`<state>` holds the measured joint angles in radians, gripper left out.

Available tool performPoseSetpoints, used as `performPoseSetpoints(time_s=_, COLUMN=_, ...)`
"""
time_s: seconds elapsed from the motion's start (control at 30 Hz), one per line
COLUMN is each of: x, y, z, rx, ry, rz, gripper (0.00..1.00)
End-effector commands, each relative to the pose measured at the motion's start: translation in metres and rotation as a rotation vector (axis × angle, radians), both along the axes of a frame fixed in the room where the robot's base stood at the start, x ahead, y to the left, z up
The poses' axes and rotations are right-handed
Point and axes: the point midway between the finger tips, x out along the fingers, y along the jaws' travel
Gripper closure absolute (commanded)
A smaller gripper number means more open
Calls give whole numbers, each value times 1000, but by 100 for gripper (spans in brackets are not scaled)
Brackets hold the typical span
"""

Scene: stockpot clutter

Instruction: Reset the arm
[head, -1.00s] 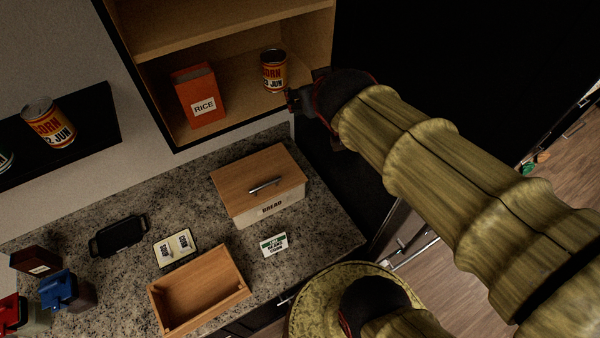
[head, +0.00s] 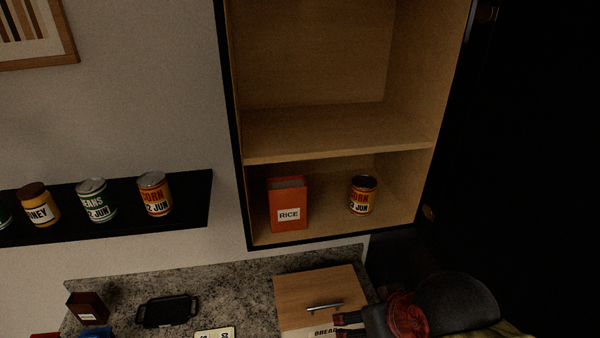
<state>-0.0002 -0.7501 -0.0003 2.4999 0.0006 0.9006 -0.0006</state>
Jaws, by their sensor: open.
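My gripper (head: 345,326) is in the lower right of the head view, at the front right of the bread box (head: 312,290). Its jaws are open and I see nothing held in them. My arm runs off the lower right edge. A corn can (head: 363,195) stands upright on the lower shelf of the open wooden cabinet (head: 345,150), right of the red rice box (head: 288,206). The gripper is below the cabinet and apart from the can.
A black wall shelf (head: 190,200) on the left holds another corn can (head: 155,194), a beans can (head: 96,200) and a honey jar (head: 38,204). The granite counter (head: 240,280) bears a black tray (head: 167,311) and a dark box (head: 88,308). The cabinet's upper compartment is empty.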

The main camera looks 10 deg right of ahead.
Motion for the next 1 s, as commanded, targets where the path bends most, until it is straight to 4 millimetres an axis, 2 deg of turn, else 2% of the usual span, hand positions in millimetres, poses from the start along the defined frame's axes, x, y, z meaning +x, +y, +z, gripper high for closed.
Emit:
performPoseSetpoints(time_s=0.03, x=0, y=0, z=-14, rx=0, ry=1, rz=0, gripper=30)
performPoseSetpoints(time_s=1.0, x=0, y=0, z=-236, rx=-1, ry=0, rz=0, gripper=30)
